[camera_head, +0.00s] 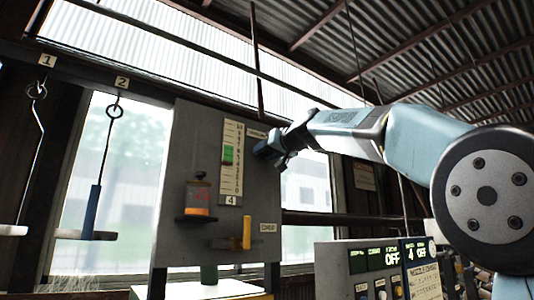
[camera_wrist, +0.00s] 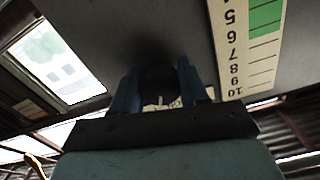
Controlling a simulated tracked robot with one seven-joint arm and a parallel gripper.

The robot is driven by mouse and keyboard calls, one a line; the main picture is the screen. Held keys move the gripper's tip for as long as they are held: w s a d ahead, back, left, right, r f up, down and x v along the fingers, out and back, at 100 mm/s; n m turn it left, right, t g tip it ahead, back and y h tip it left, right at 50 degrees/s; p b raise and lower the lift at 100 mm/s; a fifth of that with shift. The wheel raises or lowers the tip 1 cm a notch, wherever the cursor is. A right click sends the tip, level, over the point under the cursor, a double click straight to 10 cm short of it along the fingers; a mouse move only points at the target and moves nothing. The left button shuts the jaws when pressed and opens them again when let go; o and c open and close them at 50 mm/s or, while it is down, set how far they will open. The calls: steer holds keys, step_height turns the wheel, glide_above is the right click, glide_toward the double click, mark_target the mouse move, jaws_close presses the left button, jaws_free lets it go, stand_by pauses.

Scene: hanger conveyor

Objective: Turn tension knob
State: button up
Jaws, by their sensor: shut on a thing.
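The tension knob (camera_wrist: 158,78) is a dark round knob on the grey panel (camera_head: 195,140). It sits between the two blue fingers of my gripper (camera_wrist: 158,90) in the wrist view, and the gripper is shut on it. A small light mark shows on the knob's near side. In the head view my gripper (camera_head: 272,150) reaches the panel's upper right part and hides the knob. A white number scale with a green band (camera_head: 228,154) stands just left of it. The scale also shows upside down in the wrist view (camera_wrist: 233,60).
An orange and grey canister (camera_head: 198,197) stands on a small shelf below left of the scale. A yellow handle (camera_head: 247,232) is lower on the panel. A control box (camera_head: 375,270) with green displays stands at lower right. Hooks hang from the rail at left.

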steer(key=shift+w+d, duration=0.1)
steer(key=m, duration=0.5)
steer(key=shift+f+m, duration=0.1)
steer(key=shift+m, duration=1.7)
steer(key=o, duration=1)
steer(key=shift+s+d, duration=0.1)
steer(key=shift+s, duration=0.25)
steer(key=v, duration=1.3)
